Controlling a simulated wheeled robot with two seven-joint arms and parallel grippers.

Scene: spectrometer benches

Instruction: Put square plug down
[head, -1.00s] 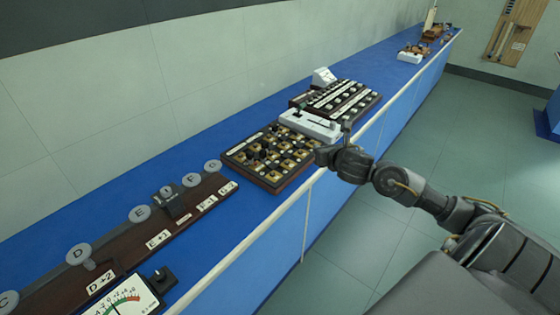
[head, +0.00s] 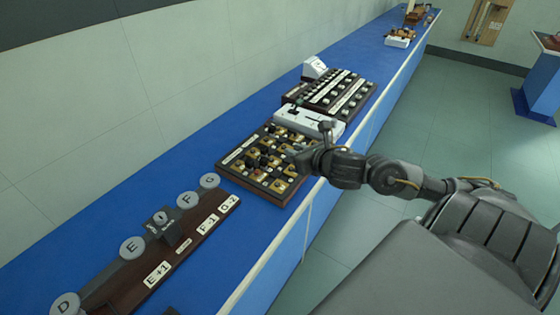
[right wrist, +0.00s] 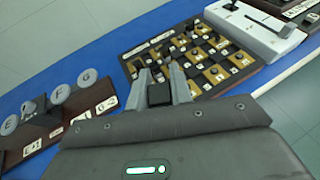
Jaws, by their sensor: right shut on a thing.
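My right gripper (head: 300,152) reaches over the right side of the plug board (head: 236,175), a dark wooden tray with brass pads and dark plugs. In the right wrist view, the fingers of my right gripper (right wrist: 165,92) are shut on a black square plug (right wrist: 159,95), near the board's lower left edge (right wrist: 133,73). How high the plug is above the board or bench I cannot tell. In the head view the held plug is hidden or too small to make out. My left gripper is not in view.
A white box with a lever (head: 308,121) and a switch panel (head: 340,90) stand behind the board. A dark rail with lettered discs (head: 186,200) lies at the near left. Blue bench top (head: 190,140) is bare along the wall side.

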